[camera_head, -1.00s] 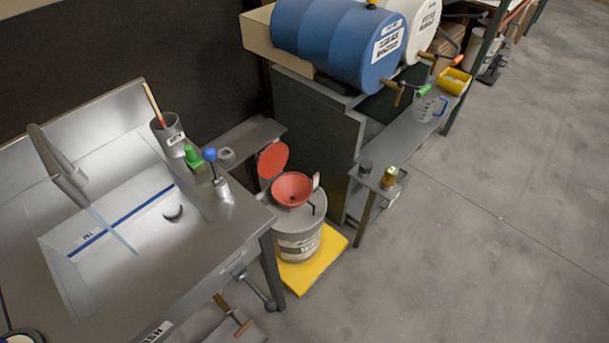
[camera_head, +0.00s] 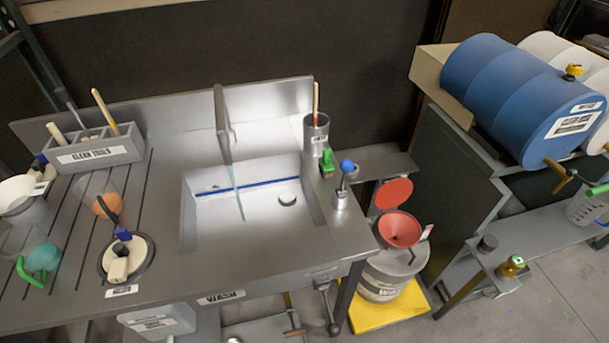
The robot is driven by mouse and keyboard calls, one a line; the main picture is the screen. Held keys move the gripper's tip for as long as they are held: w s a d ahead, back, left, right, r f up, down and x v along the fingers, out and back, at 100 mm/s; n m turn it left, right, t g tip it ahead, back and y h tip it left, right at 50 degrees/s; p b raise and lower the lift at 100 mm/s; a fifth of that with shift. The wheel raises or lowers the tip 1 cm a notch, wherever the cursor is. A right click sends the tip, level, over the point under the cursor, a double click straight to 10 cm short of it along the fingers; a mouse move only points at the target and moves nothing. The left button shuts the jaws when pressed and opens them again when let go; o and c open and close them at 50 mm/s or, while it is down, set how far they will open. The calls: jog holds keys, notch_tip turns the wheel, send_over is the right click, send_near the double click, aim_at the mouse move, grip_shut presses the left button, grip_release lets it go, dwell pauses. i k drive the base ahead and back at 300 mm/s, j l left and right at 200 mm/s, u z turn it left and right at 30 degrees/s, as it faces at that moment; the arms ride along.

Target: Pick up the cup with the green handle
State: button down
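A clear cup with a green handle (camera_head: 28,272) stands at the far left of the draining board, near the left picture edge. Teal colour shows in its lower part. A clear cup with a dark handle and orange colour in it (camera_head: 104,205) stands a little behind it to the right. My gripper is not in view.
A steel sink (camera_head: 250,215) with a running tap (camera_head: 224,130) lies right of the cups. A CLEAN TOOLS box (camera_head: 100,152) stands behind them. A waste bucket with red funnel (camera_head: 402,229) stands right of the sink.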

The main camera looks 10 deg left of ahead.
aim_at(25, 245)
jog(key=u, duration=1.9)
jog(key=l+u, duration=0.2)
jog(key=l, duration=0.4)
